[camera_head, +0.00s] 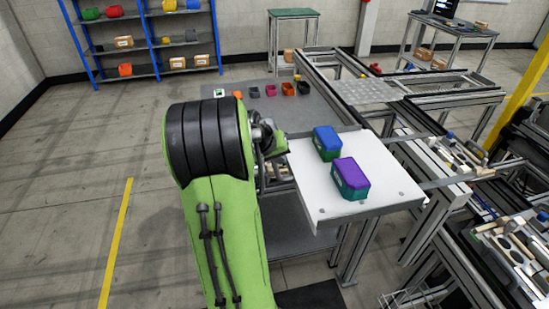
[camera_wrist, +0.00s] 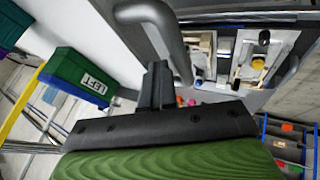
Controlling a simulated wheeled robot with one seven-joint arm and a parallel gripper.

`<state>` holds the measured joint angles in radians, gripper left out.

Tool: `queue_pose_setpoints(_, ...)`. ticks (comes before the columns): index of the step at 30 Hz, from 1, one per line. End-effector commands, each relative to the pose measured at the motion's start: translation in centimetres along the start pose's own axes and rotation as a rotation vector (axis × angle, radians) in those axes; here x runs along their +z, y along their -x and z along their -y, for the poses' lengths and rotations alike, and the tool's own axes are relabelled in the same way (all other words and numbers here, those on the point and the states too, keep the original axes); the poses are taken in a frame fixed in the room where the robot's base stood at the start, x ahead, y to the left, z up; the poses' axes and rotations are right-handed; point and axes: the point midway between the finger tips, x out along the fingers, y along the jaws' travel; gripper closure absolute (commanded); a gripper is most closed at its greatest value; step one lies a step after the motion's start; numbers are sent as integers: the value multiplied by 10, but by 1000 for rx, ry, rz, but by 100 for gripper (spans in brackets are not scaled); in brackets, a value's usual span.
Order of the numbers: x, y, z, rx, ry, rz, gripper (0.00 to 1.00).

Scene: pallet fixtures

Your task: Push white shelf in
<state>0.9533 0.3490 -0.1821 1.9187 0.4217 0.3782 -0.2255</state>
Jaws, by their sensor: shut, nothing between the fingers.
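The white shelf (camera_head: 308,187) is a flat panel sticking out from the frame in the middle of the head view. It also shows at the upper left of the wrist view (camera_wrist: 84,27). A green box with a blue lid (camera_head: 327,143) and one with a purple lid (camera_head: 350,178) stand on it. My gripper (camera_wrist: 158,72) is shut and empty. Its fingers appear close beside a grey bar handle (camera_wrist: 170,38); I cannot tell whether they touch. In the head view my arm largely hides the gripper, at the shelf's left edge.
A grey table with several small coloured parts (camera_head: 271,91) lies behind the shelf. Metal rails and fixtures (camera_head: 465,160) stand on the right. Blue-framed racks (camera_head: 150,43) stand at the back left. The floor at the left is clear.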

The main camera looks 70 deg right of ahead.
Motion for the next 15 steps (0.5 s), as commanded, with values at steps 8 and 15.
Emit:
queue_pose_setpoints(8,2,-30,-59,12,-9,3,100)
queue_pose_setpoints(15,2,-60,-117,12,-8,5,100)
